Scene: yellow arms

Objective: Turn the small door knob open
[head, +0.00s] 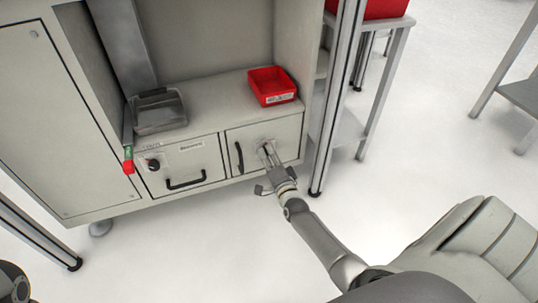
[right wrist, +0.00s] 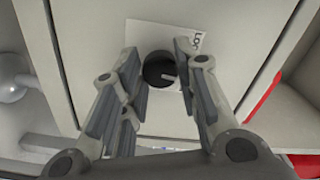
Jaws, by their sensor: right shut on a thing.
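In the head view my right gripper (head: 266,151) reaches the front of the right small door (head: 290,135) and hides this knob. That door has a black vertical handle (head: 239,157) to the left of the gripper and looks closed. My left gripper is not in view.
A second door (head: 205,155) to the left carries a black knob (head: 153,165) and a handle. A red bin (head: 272,86) and a grey tray (head: 158,111) stand on the ledge above. A metal frame post (head: 335,100) rises close right of the cabinet.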

